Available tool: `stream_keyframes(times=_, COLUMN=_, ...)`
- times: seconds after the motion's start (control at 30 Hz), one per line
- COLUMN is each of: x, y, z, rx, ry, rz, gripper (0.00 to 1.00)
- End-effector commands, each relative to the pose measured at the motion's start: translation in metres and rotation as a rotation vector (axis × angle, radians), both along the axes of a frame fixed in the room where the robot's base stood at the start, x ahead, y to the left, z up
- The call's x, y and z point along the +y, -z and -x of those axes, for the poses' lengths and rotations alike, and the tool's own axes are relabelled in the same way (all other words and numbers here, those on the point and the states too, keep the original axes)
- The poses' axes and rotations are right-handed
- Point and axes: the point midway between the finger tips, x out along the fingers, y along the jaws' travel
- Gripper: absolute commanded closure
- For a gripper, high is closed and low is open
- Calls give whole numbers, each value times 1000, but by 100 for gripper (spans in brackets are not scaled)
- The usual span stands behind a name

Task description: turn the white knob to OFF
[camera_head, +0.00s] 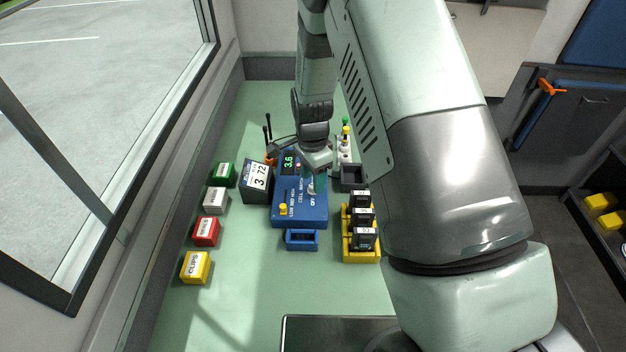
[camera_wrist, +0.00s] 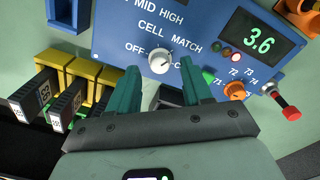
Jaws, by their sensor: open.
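The white knob (camera_wrist: 160,61) sits on a blue panel (camera_wrist: 112,42) in the wrist view, under the words CELL MATCH. OFF is printed to its left and another label, partly hidden by a finger, to its right. I cannot read the knob's pointer surely. My gripper (camera_wrist: 160,70) is open, its two green fingers either side of the knob in the picture. I see no clear contact and cannot tell the remaining distance. In the head view my gripper (camera_head: 318,178) is over the blue panel (camera_head: 300,215), by the small white knob (camera_head: 311,190), which it partly hides.
The panel also has a display (camera_wrist: 260,42) reading 3.6, an orange knob (camera_wrist: 235,90), a red-tipped lever (camera_wrist: 290,112) and a yellow knob (camera_head: 283,209). A black battery-like box (camera_head: 257,183) stands left; a yellow rack (camera_head: 349,245) with black blocks is at front right.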

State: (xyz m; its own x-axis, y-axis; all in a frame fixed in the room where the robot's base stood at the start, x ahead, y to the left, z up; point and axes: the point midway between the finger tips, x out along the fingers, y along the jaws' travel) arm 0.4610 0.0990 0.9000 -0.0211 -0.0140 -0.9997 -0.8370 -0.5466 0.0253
Motion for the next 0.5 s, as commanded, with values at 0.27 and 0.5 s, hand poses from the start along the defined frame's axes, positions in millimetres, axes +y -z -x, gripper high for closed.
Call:
stream_keyframes(times=0.27, x=0, y=17, z=0, rx=-1, ry=1, rz=-1, gripper=50)
stream_keyframes(times=0.5, x=0, y=17, z=0, rx=-1, ry=0, rz=-1, gripper=55)
